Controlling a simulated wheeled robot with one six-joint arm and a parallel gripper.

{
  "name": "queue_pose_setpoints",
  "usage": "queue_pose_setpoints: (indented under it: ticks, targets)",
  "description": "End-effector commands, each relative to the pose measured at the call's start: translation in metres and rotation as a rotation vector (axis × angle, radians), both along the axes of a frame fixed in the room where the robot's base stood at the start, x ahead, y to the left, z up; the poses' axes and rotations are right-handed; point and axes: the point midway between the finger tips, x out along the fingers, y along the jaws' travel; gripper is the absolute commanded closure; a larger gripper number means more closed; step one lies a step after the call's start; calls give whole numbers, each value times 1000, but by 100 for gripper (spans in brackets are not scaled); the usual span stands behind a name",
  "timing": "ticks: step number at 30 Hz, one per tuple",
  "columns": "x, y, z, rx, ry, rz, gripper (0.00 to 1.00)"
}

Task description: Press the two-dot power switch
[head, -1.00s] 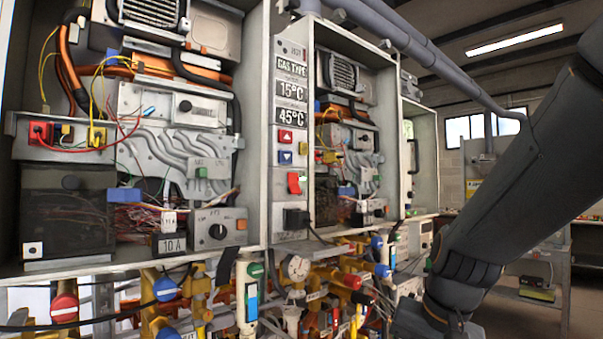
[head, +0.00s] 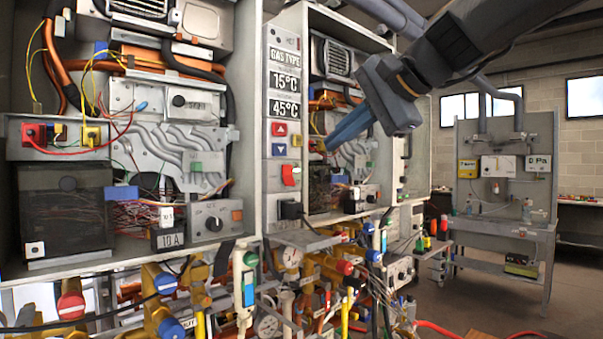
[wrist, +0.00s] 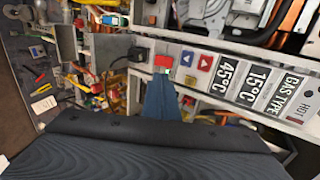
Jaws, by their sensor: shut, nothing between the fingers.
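A red rocker switch (head: 290,175) sits on the light strip panel (head: 270,222) between two open heater cabinets, below the red and blue arrow buttons. I cannot make out two dots on it. It also shows in the wrist view (wrist: 163,62), just beyond my fingertips. My gripper (head: 329,147) has its blue fingers shut and empty, pointing down and left toward the panel. In the head view the tips are right of and above the switch, apart from it. In the wrist view the fingertips (wrist: 161,78) slightly overlap the switch's lower edge; I cannot tell the depth gap.
The red arrow button (head: 279,129) and blue arrow button (head: 279,150) are close above the switch. A black plug (head: 290,210) with a cable is below it. The second cabinet's wiring lies behind my fingers. Pipes and valves crowd below; open floor is at right.

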Motion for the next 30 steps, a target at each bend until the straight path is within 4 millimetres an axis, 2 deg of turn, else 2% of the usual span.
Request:
queue_pose_setpoints:
  ticks: [8,24,30]
  targets:
    - [7,7,-6,-1,3,2,100]
    - [66,68,-55,-2,5,3,100]
    - [81,81,-66,-3,2,1,100]
